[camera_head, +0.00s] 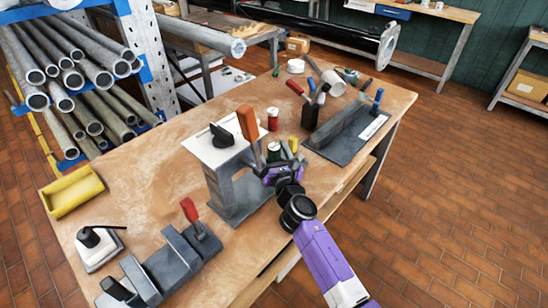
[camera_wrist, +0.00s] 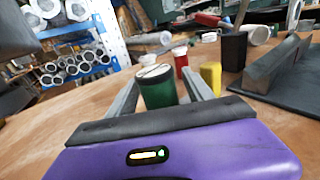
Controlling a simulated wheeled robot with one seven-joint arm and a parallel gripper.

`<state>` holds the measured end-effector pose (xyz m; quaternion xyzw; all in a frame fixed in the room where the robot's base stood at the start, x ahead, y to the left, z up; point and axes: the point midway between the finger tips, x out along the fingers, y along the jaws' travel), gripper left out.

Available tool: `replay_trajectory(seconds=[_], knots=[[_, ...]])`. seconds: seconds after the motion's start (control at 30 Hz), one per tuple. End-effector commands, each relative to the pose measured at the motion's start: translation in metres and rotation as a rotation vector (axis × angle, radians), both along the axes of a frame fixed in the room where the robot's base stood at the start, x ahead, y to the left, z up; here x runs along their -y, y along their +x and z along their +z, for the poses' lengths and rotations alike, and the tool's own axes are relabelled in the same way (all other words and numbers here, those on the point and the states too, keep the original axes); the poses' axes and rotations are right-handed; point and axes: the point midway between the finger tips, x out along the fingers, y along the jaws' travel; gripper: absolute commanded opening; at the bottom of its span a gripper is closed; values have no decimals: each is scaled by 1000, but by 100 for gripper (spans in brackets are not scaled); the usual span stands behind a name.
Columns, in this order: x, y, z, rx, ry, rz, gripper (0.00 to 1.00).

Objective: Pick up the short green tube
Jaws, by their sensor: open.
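The short green tube (camera_wrist: 158,92) has a pale top and stands upright on the wooden workbench (camera_wrist: 40,118). In the wrist view it is between the two grey fingers of my gripper (camera_wrist: 160,84), with its lower part hidden behind the gripper body. The fingers are apart, one on each side of it; I cannot tell whether either touches it. In the head view the tube (camera_head: 274,149) is small and partly hidden by my gripper (camera_head: 287,158).
A grey stand with a white top (camera_head: 220,146) and an orange-handled tool (camera_head: 249,124) are close on the left. A red tube (camera_head: 273,118) and a yellow piece (camera_wrist: 210,76) are near. A grey vise-like block (camera_head: 340,126) is at right. A yellow tray (camera_head: 72,191) lies far left.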

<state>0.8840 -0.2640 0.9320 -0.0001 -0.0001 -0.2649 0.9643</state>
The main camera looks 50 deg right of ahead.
Motion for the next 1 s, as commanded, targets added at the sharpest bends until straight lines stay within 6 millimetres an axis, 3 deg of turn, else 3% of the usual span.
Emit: replay_trajectory(seconds=[0.3,0.63,1.0], knots=[[4,6,0,0,0,0,60],[3,6,0,0,0,0,0],[3,6,3,0,0,0,0]])
